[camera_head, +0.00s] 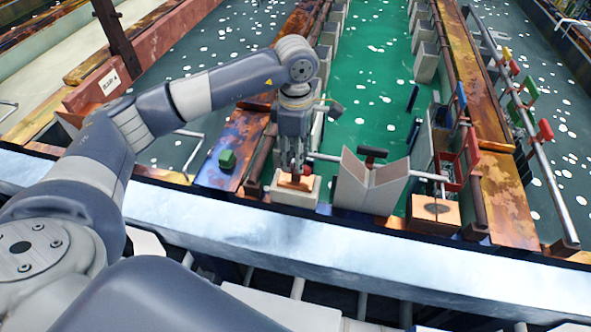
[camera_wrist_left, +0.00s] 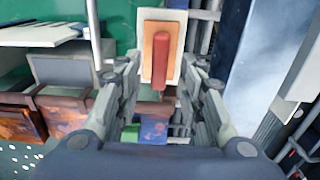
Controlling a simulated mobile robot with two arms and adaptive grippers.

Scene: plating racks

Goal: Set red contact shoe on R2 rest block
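My left gripper (camera_head: 292,168) points down over a white block with an orange-brown top (camera_head: 296,190) at the near end of the green bath. In the left wrist view, the red contact shoe (camera_wrist_left: 160,60) is a narrow upright-looking bar over the orange pad (camera_wrist_left: 149,28) of this white block (camera_wrist_left: 174,75). The open fingers (camera_wrist_left: 160,82) stand on either side of its near end with gaps visible. In the head view the fingers mostly hide the shoe. I see no readable R2 label, so I cannot tell which block is R2. My right gripper is not in view.
A pale V-shaped cradle (camera_head: 369,186) stands just right of the white block, with a rod (camera_head: 325,157) running towards it. An orange-topped block (camera_head: 435,210) and a red frame (camera_head: 452,165) stand farther right. A green block (camera_head: 227,159) sits left of the gripper.

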